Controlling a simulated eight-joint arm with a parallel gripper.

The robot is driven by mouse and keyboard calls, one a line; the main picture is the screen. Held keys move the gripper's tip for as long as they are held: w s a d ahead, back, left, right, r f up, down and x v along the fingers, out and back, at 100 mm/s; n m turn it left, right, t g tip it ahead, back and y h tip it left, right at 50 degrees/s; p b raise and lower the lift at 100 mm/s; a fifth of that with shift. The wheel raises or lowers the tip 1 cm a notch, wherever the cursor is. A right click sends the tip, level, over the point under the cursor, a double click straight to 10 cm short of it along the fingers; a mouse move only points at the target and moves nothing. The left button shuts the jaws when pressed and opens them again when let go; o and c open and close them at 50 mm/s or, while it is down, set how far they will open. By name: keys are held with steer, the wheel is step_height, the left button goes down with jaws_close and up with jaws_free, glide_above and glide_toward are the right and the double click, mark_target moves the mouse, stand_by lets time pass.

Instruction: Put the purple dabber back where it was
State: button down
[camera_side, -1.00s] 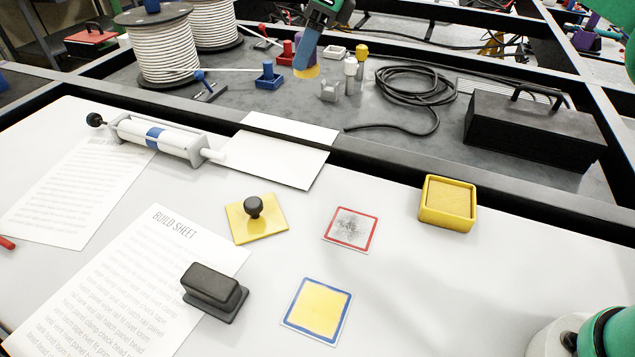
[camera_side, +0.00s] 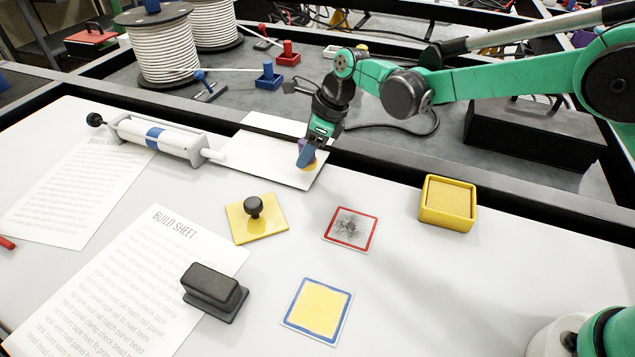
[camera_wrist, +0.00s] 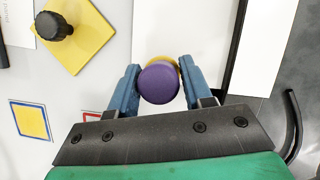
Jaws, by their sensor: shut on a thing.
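My gripper (camera_side: 306,154) is shut on the purple dabber. In the wrist view the dabber's round purple top (camera_wrist: 158,84) sits between the two blue fingers of my gripper (camera_wrist: 158,76), with a sliver of yellow behind it. In the side view a yellow end (camera_side: 309,168) shows below the fingers, above or near the white sheet (camera_side: 272,160) by the dark rail. I cannot tell whether it touches the sheet. My arm hides the area behind it where small bottles and a grey block stood.
A yellow ink pad (camera_side: 448,203) stands at right. A yellow plate with a black knob (camera_side: 254,207), a red-framed card (camera_side: 350,229), a blue-framed card (camera_side: 318,310) and a black stamp (camera_side: 213,290) lie nearer. A white roller (camera_side: 160,139) and black rail (camera_side: 400,172) border the work area.

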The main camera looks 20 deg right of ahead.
steer(key=shift+f, duration=1.25)
steer(key=shift+f, duration=0.1)
steer(key=shift+c, duration=1.8)
jaws_free()
steer(key=v, duration=1.2)
steer(key=s+d+r+n+t+h, duration=0.2)
steer(key=s+d+r+n, duration=0.4)
steer(key=n, duration=0.4)
steer(key=s+d+f+n+t+h, duration=0.1)
steer(key=s+d+f+n, duration=0.1)
steer(key=s+n, duration=0.3)
steer(key=s+d+f+n+t+h, duration=0.1)
steer(key=s+d+n, duration=0.3)
steer(key=n, duration=0.5)
steer(key=shift+s+d+f+t, duration=0.4)
steer(key=shift+s+f, duration=0.4)
steer(key=shift+s, duration=0.4)
